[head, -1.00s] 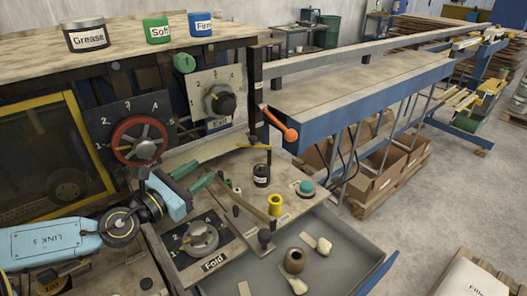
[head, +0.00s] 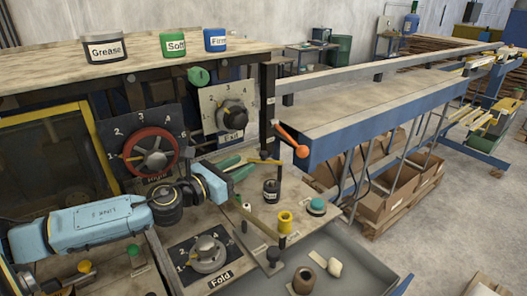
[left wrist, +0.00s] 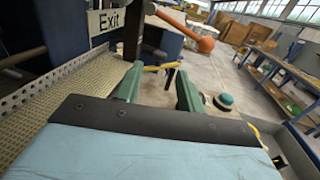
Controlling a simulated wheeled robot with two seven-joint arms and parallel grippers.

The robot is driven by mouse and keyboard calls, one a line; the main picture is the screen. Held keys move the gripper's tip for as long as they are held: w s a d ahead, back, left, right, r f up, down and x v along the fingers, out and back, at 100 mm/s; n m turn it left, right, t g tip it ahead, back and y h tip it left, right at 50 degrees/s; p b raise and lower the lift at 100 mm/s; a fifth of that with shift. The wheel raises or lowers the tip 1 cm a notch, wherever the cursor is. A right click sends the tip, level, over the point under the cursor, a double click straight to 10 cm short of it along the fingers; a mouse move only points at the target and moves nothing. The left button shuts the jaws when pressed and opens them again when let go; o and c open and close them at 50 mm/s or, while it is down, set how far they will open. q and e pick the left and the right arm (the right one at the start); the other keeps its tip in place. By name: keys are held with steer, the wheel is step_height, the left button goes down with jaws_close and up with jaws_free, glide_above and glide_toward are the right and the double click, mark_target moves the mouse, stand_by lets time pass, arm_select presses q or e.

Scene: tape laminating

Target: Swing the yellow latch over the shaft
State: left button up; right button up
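The yellow latch (head: 264,161) is a thin bar lying roughly level in the head view, below the Exit dial, with a dark upright piece at its right end. It also shows in the left wrist view (left wrist: 160,67), just beyond and between my fingertips. My left gripper (head: 238,167) has green fingers, spread apart and empty, pointing at the latch from the left. In the left wrist view the fingers (left wrist: 160,82) stand on either side of the gap. I cannot tell which part is the shaft. My right gripper is not in view.
A black pot (head: 271,191), a yellow spool (head: 285,221) and a teal-topped button (head: 316,206) stand close by on the panel. An orange-knobbed lever (head: 296,146) sticks out to the right. The Fold dial (head: 206,252) and a grey tray (head: 356,262) lie below.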

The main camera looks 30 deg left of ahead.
mark_target(261, 155)
arm_select(q)
steer(key=p+x, duration=0.2)
steer(key=x, duration=0.5)
steer(key=shift+r, duration=0.1)
steer(key=shift+x, duration=0.9)
jaws_close()
